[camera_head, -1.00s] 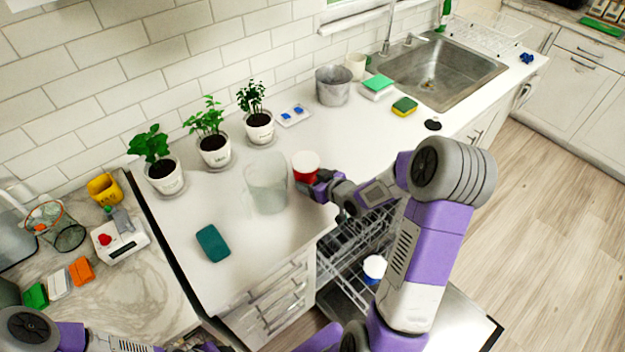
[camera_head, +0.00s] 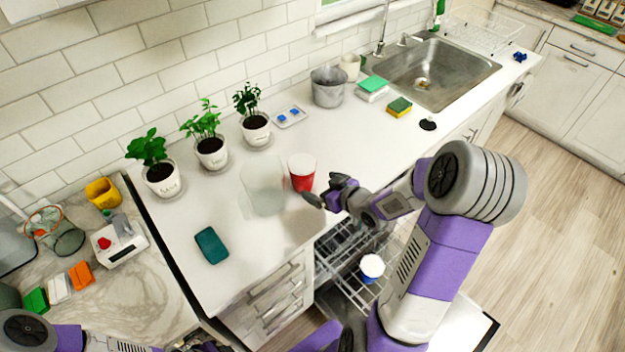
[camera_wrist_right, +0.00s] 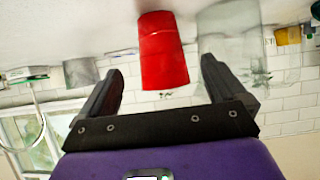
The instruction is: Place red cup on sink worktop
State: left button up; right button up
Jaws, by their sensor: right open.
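The red cup (camera_head: 302,173) stands upright on the white sink worktop (camera_head: 330,135), close to its front edge and just right of a clear glass container. My right gripper (camera_head: 326,196) is open and empty, a little in front of and to the right of the cup, apart from it. In the right wrist view the red cup (camera_wrist_right: 162,50) shows beyond and between the two open fingers (camera_wrist_right: 158,85). Part of my left arm shows at the lower left of the head view, but its gripper's fingers cannot be made out.
A clear glass container (camera_head: 263,187) stands beside the cup. Potted plants (camera_head: 211,148) line the wall. A teal sponge (camera_head: 211,245) lies at the left. The open dishwasher rack (camera_head: 345,250) holds a blue-and-white cup (camera_head: 371,267). The worktop between cup and sink (camera_head: 430,75) is mostly clear.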

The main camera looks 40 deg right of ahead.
jog(key=p+v, duration=0.1)
jog(key=v, duration=0.4)
dwell(0.5)
